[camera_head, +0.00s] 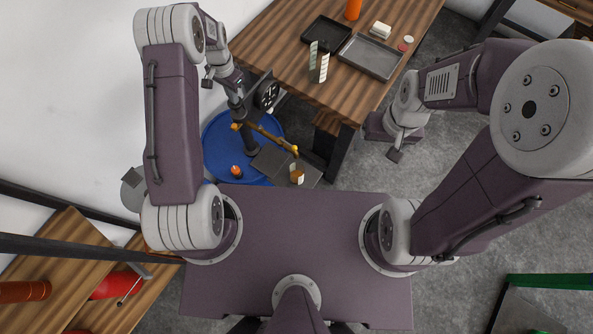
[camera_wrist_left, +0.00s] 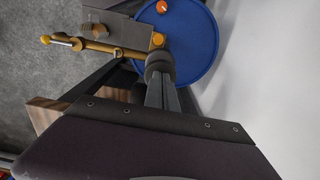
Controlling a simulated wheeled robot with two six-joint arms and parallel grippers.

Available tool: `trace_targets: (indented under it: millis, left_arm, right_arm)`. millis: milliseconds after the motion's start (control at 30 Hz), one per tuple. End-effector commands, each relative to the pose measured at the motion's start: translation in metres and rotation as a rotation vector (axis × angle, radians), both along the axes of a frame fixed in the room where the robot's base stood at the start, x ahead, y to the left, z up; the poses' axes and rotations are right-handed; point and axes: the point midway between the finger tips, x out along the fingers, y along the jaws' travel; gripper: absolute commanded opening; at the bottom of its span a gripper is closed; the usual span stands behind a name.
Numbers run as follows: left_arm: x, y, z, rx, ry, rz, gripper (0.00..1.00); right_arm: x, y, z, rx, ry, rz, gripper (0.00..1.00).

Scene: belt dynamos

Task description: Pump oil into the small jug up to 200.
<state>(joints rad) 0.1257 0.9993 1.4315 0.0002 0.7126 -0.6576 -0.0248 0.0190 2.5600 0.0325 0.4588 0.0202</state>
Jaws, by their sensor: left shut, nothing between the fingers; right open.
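A blue drum (camera_head: 212,155) bears a dark pump column (camera_head: 250,140) with a brass-coloured spout or rod (camera_head: 272,139) ending in a yellow tip; the rod also shows in the left wrist view (camera_wrist_left: 85,45). A small jug (camera_head: 297,175) with amber colour inside stands on a grey plate (camera_head: 268,162) by the rod's end. My left gripper (camera_head: 238,103) is shut and empty at the top of the pump; I cannot tell whether it touches. My right gripper (camera_head: 395,152) is open, over the floor, away from the drum. The oil level is too small to read.
A wooden table (camera_head: 290,35) stands behind, with a black tray (camera_head: 326,32), a grey tray (camera_head: 371,57) and two upright marked pieces (camera_head: 319,66). An orange cap (camera_head: 236,171) sits on the drum. A black round dial-like part (camera_head: 267,95) is beside my left gripper.

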Motion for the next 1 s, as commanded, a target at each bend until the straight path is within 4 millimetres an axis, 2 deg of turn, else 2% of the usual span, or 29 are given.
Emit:
trace_targets:
  millis: [33, 500, 833, 1000]
  left_arm:
    - [0.000, 0.000, 0.010, 0.000, 0.000, 0.000, 0.00]
    - [0.000, 0.000, 0.059, 0.000, -0.001, 0.000, 0.00]
    - [0.001, 0.000, 0.061, 0.000, -0.004, 0.000, 0.00]
    - [0.002, 0.000, 0.091, 0.002, -0.009, 0.000, 0.00]
  right_arm:
    - [0.000, 0.000, 0.009, 0.000, 0.000, 0.000, 0.80]
    - [0.000, 0.000, 0.043, 0.000, 0.000, 0.000, 0.80]
    - [0.000, 0.000, 0.038, 0.000, 0.000, 0.000, 0.80]
    - [0.000, 0.000, 0.020, 0.000, 0.000, 0.000, 0.80]
